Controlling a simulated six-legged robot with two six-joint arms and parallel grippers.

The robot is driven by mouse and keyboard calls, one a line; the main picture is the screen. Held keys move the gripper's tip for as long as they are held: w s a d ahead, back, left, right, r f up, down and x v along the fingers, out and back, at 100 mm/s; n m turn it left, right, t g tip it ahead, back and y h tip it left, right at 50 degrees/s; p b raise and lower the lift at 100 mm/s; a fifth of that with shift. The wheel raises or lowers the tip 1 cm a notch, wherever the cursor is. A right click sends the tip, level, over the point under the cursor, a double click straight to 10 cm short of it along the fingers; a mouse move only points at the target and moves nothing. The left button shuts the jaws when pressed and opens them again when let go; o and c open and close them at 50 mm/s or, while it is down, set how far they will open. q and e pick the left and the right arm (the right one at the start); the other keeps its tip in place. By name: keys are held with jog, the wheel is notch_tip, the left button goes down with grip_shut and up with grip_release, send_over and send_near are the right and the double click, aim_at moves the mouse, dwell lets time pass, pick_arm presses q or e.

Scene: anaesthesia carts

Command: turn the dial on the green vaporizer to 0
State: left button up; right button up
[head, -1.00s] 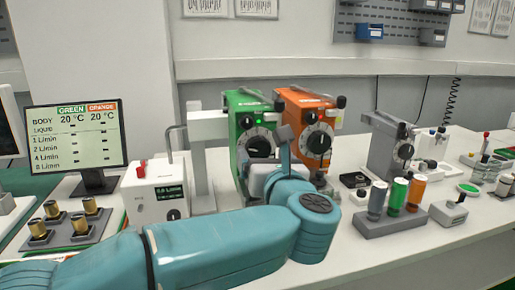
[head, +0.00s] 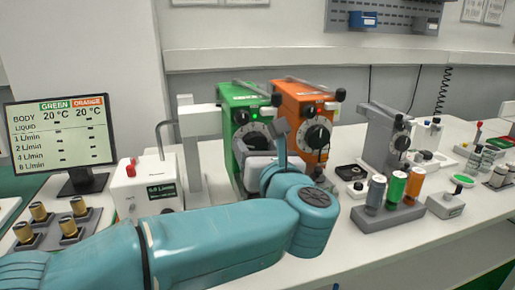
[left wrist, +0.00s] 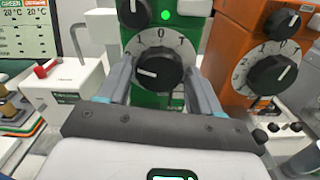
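The green vaporizer (head: 234,125) stands on the white bench, left of the orange vaporizer (head: 299,112). Its lower black dial (left wrist: 157,71) sits on a white numbered scale, seen in the left wrist view. A 0 shows near the top of that scale, and the dial's white mark points left. My left gripper (left wrist: 160,92) is in front of this dial, one finger on each side, with visible gaps to the knob. It looks open and not clamped. In the head view my left arm hides part of the green vaporizer's front. My right gripper is not in view.
The orange vaporizer's dial (left wrist: 272,74) is close on the right. A white box with a red knob (head: 146,188) stands left of the green vaporizer, near a monitor (head: 62,135). A rack with coloured bottles (head: 386,215) stands at right.

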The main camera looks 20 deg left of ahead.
pick_arm(q)
jog(key=c, duration=0.5)
jog(key=shift+w+a, duration=0.15)
jog(key=shift+c, duration=0.4)
